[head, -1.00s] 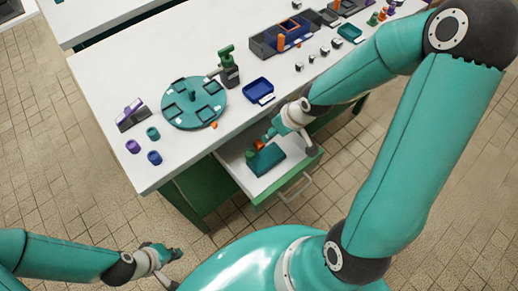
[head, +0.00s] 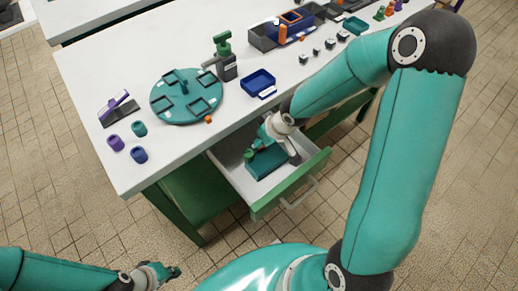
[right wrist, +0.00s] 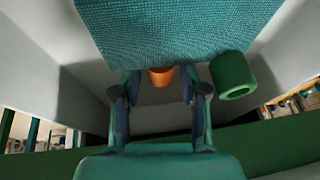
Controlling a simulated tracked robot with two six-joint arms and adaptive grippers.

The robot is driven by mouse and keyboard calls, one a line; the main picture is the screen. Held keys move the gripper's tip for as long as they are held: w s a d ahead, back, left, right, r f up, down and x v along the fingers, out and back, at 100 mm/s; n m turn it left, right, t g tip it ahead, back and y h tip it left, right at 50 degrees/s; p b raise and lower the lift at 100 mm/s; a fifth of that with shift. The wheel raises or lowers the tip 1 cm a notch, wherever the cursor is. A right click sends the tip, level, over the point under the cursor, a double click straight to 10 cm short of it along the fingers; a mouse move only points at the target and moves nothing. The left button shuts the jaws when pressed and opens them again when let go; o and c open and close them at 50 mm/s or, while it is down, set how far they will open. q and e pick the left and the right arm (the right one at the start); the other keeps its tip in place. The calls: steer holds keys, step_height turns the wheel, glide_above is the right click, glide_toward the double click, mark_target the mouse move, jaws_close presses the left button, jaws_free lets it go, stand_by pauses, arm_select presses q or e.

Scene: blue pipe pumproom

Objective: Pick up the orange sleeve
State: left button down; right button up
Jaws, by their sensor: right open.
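The orange sleeve (right wrist: 160,76) shows in the right wrist view between the open fingers of my right gripper (right wrist: 160,88). The teal block (right wrist: 170,28) covers part of it, and I cannot tell whether the fingers touch it. A green sleeve (right wrist: 233,76) lies to the right, outside the fingers. In the head view my right gripper (head: 267,133) reaches down into the open drawer (head: 232,172), and the orange sleeve is hidden there. The teal block (head: 267,161) lies in the drawer. My left gripper (head: 162,272) is low at the left, away from the table, its fingers unclear.
The white table (head: 105,75) stands above the drawer. It bears a round teal tray (head: 186,97), a blue bin (head: 258,82), a green-topped device (head: 223,55) and several small sleeves. A small orange piece (head: 208,119) sits near its edge. The drawer walls are close around my right gripper.

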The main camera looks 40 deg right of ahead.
steer(key=shift+f, duration=0.1)
jaws_close()
stand_by(0.4)
steer(key=shift+d+r+p, duration=0.2)
steer(key=shift+r+p, duration=0.4)
steer(key=shift+p, duration=0.1)
step_height(320, 180, up, 7)
steer(key=p, duration=0.6)
steer(key=shift+d, duration=0.15)
steer(key=s+d+p, duration=0.2)
steer(key=d+p, duration=0.7)
steer(key=p, duration=0.1)
steer(key=s+d+f+p, duration=0.1)
steer(key=s+d+p, duration=0.1)
steer(key=d+p, duration=0.8)
steer(key=shift+s+p, duration=0.2)
steer(key=shift+p, duration=0.2)
